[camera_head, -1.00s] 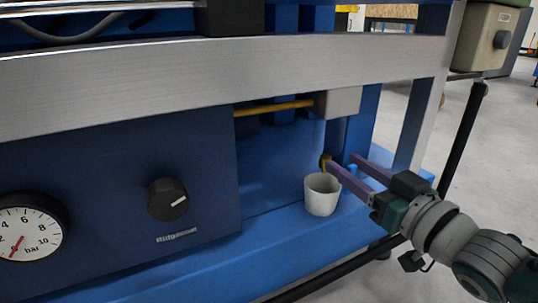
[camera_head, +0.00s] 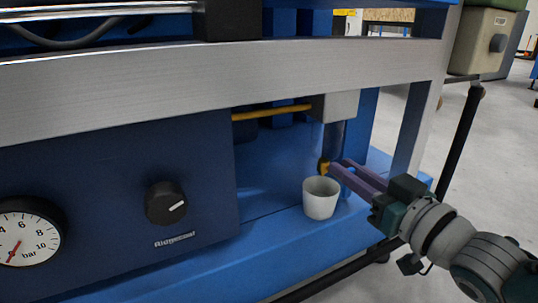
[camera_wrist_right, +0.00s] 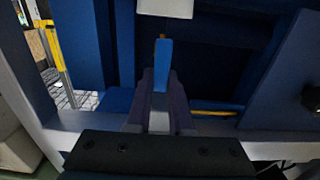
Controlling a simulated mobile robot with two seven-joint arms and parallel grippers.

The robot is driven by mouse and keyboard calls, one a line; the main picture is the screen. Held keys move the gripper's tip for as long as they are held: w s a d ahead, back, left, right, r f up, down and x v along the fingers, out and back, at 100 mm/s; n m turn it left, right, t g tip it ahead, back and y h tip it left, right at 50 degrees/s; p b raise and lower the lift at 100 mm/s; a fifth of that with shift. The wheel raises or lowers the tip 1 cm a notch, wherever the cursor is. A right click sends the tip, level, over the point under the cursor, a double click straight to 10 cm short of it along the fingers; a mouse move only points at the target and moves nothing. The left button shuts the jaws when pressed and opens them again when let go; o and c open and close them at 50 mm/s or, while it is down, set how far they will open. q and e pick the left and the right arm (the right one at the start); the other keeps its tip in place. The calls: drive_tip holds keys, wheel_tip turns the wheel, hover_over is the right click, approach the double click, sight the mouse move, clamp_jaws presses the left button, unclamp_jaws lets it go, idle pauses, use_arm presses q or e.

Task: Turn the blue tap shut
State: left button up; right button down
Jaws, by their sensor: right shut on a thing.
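The blue tap's lever (camera_wrist_right: 162,65) stands upright between the purple fingers of my right gripper (camera_wrist_right: 162,92) in the right wrist view. In the head view only the tap's brass part (camera_head: 323,168) shows at the fingertips, and the lever is hidden by the fingers. My right gripper (camera_head: 343,169) comes in from the right and is shut on the lever. My left gripper is not in view.
A white cup (camera_head: 320,199) stands on the blue ledge (camera_head: 268,235) just below the fingertips. A grey frame beam (camera_head: 210,82) runs above. A dark blue panel (camera_head: 110,185) with a knob (camera_head: 165,203) and a pressure gauge (camera_head: 27,232) is at left.

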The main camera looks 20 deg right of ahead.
drive_tip(key=shift+a+n, duration=0.1)
drive_tip(key=shift+n, duration=0.3)
drive_tip(key=n, duration=0.1)
drive_tip(key=n+p, duration=0.1)
drive_tip(key=shift+a+n, duration=0.25)
drive_tip(key=shift+n, duration=0.15)
drive_tip(key=shift+s+a+f+n+b, duration=0.1)
drive_tip(key=shift+a+f+n+b, duration=0.2)
drive_tip(key=shift+n, duration=2.1)
drive_tip(key=shift+w+a+f+n+b, duration=0.15)
drive_tip(key=shift+f+n+b, duration=0.25)
drive_tip(key=shift+n, duration=2)
drive_tip(key=shift+s+a+f+n+b, duration=0.15)
drive_tip(key=shift+a+f+n+b, duration=0.2)
drive_tip(key=shift+n, duration=2.05)
drive_tip(key=shift+d, duration=0.1)
drive_tip(key=c, duration=0.8)
unclamp_jaws()
